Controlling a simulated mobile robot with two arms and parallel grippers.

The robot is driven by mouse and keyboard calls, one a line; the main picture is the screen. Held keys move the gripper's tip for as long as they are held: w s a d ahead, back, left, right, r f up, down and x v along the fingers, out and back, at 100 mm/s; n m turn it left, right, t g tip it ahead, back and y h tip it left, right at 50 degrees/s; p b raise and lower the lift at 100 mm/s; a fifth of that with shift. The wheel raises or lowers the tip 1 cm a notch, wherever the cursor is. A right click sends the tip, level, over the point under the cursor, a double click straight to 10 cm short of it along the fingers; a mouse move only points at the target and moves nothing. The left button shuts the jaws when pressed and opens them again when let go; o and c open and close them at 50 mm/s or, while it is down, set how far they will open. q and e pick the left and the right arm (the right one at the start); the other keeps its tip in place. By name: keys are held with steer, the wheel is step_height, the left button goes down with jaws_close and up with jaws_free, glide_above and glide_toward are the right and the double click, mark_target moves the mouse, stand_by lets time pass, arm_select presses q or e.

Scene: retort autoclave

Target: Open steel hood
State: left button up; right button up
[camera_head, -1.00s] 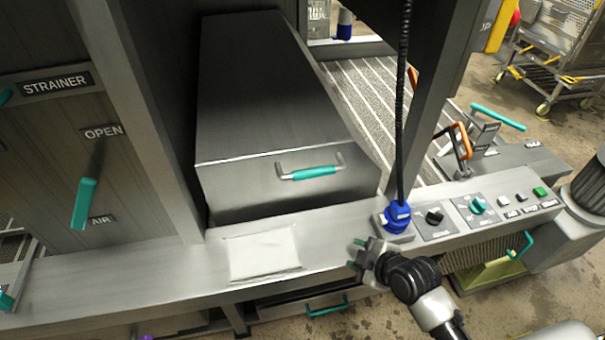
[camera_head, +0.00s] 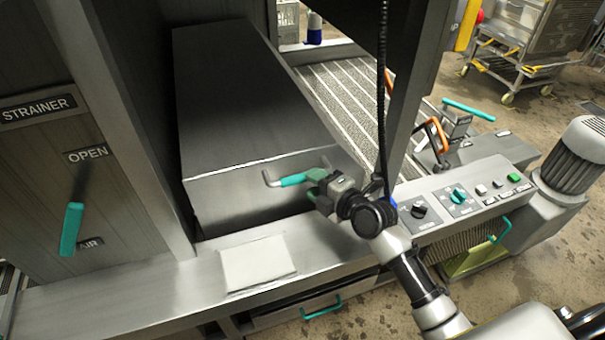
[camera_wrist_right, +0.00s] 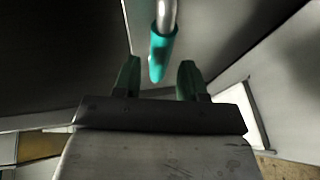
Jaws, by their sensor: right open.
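The steel hood (camera_head: 250,100) is a dark grey box with a sloping top, and it sits down on the steel counter. Its teal handle (camera_head: 298,178) is on the front face, held by bent metal ends. My right gripper (camera_head: 312,192) is at the right end of the handle, and its body hides part of that end. In the right wrist view the open fingers (camera_wrist_right: 158,80) stand to either side of the lower end of the teal handle (camera_wrist_right: 162,52). I cannot tell whether they touch it. My left gripper is not in view.
A white sheet (camera_head: 257,262) lies on the counter (camera_head: 140,290) in front of the hood. A control panel (camera_head: 440,208) with knobs and buttons is to the right. A black cable (camera_head: 383,90) hangs by a post. A teal lever (camera_head: 72,228) hangs on the left panel.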

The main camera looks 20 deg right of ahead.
steer(key=shift+x, duration=2.2)
steer(key=shift+c, duration=0.3)
jaws_close()
